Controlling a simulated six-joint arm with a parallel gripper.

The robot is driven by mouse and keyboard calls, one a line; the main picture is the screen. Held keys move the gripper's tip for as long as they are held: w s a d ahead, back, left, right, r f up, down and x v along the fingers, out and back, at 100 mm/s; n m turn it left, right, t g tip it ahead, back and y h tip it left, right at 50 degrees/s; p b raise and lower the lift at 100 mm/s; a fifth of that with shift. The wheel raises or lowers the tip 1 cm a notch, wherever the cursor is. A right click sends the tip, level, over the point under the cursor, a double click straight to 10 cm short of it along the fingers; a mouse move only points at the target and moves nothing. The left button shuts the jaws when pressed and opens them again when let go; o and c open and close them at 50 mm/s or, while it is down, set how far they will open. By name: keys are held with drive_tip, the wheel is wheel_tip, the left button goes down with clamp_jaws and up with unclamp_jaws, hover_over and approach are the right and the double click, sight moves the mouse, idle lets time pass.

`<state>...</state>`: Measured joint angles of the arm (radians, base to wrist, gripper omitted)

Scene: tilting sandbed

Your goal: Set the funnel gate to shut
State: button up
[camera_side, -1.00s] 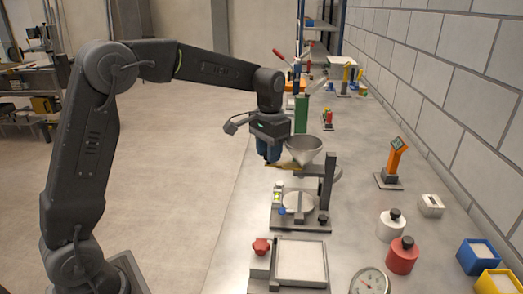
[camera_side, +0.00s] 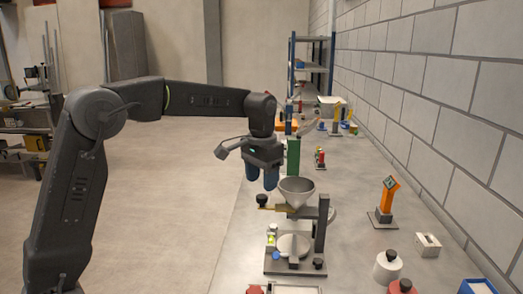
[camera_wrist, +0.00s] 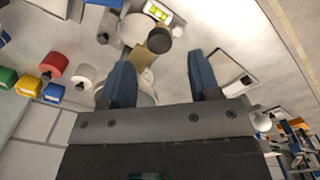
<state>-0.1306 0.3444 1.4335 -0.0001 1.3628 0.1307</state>
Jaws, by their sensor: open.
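The metal funnel (camera_side: 297,188) stands upright on a dark stand. Its brass gate slide (camera_side: 275,207) sticks out to the left below the cone, with a black knob (camera_side: 262,200) at its outer end. My gripper (camera_side: 262,182) is open and empty, fingers pointing down, just above the knob and left of the funnel. In the wrist view, the blue fingers (camera_wrist: 160,65) are apart, with the brass slide (camera_wrist: 157,40) and the black knob (camera_wrist: 132,29) beyond their tips. My gripper hides part of the stand there.
A white round dish (camera_side: 293,245) sits on the stand's base, beside a green level vial (camera_side: 271,235). An orange post device (camera_side: 387,200) and a white jar with a black knob (camera_side: 388,265) stand to the right. A green block (camera_side: 293,157) stands behind the funnel.

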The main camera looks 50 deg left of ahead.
wheel_tip(320, 180, up, 9)
drive_tip(key=shift+r, duration=0.2)
